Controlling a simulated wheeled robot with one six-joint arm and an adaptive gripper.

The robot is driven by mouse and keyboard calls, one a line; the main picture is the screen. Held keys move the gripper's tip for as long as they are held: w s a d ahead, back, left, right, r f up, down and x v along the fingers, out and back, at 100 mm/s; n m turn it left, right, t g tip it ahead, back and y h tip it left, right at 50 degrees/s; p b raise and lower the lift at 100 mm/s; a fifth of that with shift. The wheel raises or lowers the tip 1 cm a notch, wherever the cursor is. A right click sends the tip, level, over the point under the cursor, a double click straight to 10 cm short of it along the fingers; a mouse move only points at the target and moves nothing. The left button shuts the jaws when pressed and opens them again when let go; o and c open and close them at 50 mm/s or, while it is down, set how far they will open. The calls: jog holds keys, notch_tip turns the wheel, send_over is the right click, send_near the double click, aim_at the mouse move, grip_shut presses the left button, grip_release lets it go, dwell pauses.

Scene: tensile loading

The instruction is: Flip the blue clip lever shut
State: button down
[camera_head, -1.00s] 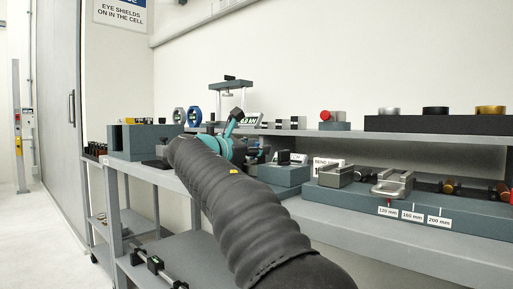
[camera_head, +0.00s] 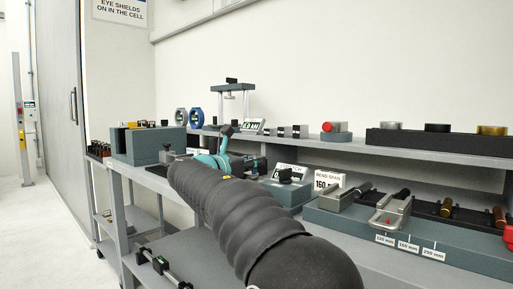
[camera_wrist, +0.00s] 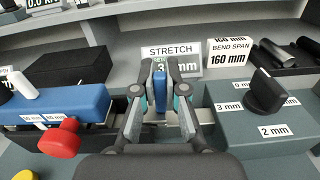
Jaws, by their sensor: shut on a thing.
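In the wrist view, my gripper (camera_wrist: 160,92) reaches forward with a finger on each side of an upright narrow blue piece, which looks like the blue clip lever (camera_wrist: 159,77). The jaws are shut on it. Its lower end is hidden between the fingers, so I cannot tell how it meets the clip. In the head view, my gripper is at the far end of my dark sleeved arm, largely hidden by it, above the bench.
A blue block (camera_wrist: 62,104) with a red knob (camera_wrist: 59,137) stands left of the fingers. A grey unit with a black dial (camera_wrist: 265,92) stands close on the right. Behind are a STRETCH sign (camera_wrist: 172,57) and a BEND SPAN sign (camera_wrist: 229,52).

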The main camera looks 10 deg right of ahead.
jog(key=shift+w+a+n+p, duration=0.1)
jog(key=shift+w+n+p, duration=0.05)
jog(key=shift+n+p, duration=0.4)
jog(key=c, duration=1.2)
grip_release()
jog(key=v, duration=1.2)
